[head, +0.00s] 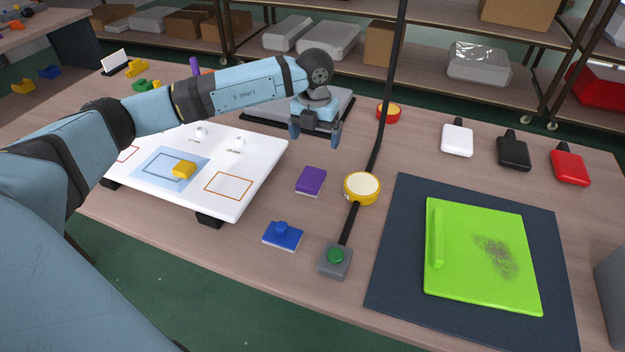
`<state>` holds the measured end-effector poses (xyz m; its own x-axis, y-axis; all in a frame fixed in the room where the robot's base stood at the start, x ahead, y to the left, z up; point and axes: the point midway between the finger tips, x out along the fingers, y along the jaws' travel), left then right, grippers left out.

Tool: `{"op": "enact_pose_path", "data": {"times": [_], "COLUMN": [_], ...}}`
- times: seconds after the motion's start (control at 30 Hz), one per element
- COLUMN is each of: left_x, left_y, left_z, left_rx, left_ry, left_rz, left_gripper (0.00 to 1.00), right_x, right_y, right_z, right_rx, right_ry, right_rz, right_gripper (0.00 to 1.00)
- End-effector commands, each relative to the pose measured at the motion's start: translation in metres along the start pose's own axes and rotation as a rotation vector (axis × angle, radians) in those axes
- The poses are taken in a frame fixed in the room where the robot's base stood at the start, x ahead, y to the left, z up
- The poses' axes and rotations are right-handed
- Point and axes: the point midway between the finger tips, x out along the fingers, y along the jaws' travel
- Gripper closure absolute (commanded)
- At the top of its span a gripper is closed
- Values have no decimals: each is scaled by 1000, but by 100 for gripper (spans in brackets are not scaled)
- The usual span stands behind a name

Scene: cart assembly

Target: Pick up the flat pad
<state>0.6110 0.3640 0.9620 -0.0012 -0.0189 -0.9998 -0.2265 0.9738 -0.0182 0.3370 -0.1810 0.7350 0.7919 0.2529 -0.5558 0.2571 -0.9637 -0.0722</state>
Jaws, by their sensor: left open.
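A flat purple pad (311,181) lies on the table between the white board and the round yellow-rimmed disc. My left gripper (316,134) is open and empty, pointing down above the table, beyond the purple pad and apart from it. A blue pad with a knob (282,236) lies nearer the front edge. A small yellow piece (183,170) lies on the white board (256,182). My right gripper is not in view.
A pole with a yellow-rimmed disc (362,188) and a grey box with a green button (334,259) stand right of the purple pad. A green board (470,285) lies on a dark mat (395,285). White, black and red paddle-shaped items (457,139) (514,152) (570,167) lie behind.

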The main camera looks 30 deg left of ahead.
Motion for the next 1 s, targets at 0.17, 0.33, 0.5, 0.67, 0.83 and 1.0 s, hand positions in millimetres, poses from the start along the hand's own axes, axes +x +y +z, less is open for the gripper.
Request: {"op": "enact_pose_path", "data": {"times": [0.17, 0.33, 0.5, 0.67, 0.83, 1.0], "left_x": [17, 52, 77, 85, 100, 127], "left_y": [5, 5, 6, 6, 8, 9], "left_z": [2, 1, 2, 2, -1, -2], "left_rx": [-10, -9, -8, -7, -7, -8], "left_ry": [-3, -2, -3, -5, -3, -3], "left_rz": [22, 19, 18, 17, 18, 16], "left_gripper": [6, 6, 6, 6, 6, 6], "right_x": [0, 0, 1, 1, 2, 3], "right_y": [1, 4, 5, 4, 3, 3], "right_z": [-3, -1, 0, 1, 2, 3], "right_rx": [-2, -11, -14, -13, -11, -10], "right_ry": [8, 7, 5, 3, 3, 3], "right_rz": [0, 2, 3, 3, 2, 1], "right_gripper": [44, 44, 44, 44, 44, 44]}}
